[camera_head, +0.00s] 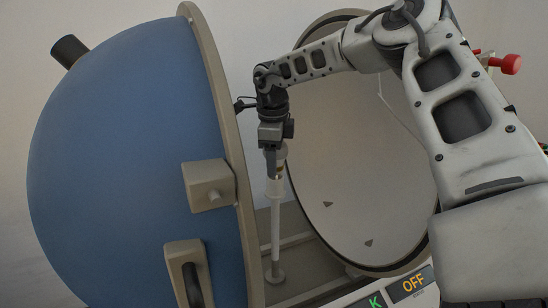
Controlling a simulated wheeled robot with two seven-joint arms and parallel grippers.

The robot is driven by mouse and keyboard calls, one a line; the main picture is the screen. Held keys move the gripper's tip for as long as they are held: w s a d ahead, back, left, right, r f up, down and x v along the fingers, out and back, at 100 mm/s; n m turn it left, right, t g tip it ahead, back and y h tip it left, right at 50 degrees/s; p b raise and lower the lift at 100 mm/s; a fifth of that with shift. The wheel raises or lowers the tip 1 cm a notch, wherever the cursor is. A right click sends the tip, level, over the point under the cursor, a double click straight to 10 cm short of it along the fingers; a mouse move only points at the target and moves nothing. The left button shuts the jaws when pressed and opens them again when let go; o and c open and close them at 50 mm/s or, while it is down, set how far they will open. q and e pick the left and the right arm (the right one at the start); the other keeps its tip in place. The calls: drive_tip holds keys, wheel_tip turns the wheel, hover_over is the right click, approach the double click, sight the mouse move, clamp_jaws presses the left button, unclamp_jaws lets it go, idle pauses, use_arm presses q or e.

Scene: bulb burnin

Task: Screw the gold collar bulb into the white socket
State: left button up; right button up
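The white socket (275,188) sits on top of a thin white post inside the opened sphere. The bulb (281,152) is upright directly above the socket, with its pale glass partly hidden behind a gripper finger. A small gold-brown band shows at its lower end. I cannot tell how far its base sits in the socket. My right gripper (271,160) points straight down and is seen edge-on at the bulb, with its near finger against it. It appears shut on the bulb. My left gripper is out of view.
The blue half-sphere (125,155) with its beige rim stands close on the left. The pale round half (350,170) stands open behind and to the right. A panel with an OFF label (413,283) and a green K label lies at the front. A red knob (508,64) is at the right.

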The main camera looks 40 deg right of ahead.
drive_tip(key=shift+f+m+b, duration=0.2)
drive_tip(key=shift+m+b, duration=0.45)
drive_tip(key=shift+m, duration=0.45)
drive_tip(key=shift+m+g+b, duration=0.3)
drive_tip(key=shift+m+b, duration=0.05)
drive_tip(key=shift+m, duration=0.75)
drive_tip(key=m, duration=0.4)
drive_tip(key=shift+d+r+g, duration=0.1)
drive_tip(key=shift+g, duration=0.2)
drive_tip(key=shift+s+r+m, duration=0.1)
drive_tip(key=shift+r+m, duration=0.05)
drive_tip(key=shift+m, duration=0.85)
drive_tip(key=m+g+p, duration=0.1)
drive_tip(key=m, duration=0.4)
drive_tip(key=shift+s+m, duration=0.1)
drive_tip(key=shift+m, duration=0.3)
drive_tip(key=m+p, duration=0.1)
drive_tip(key=m, duration=0.2)
drive_tip(key=shift+d+m+y, duration=0.1)
drive_tip(key=shift+m+y, duration=0.2)
drive_tip(key=shift+m, duration=0.1)
drive_tip(key=m, duration=0.3)
drive_tip(key=shift+s, duration=0.1)
drive_tip(key=o, duration=0.9)
drive_tip(key=shift+c, duration=0.2)
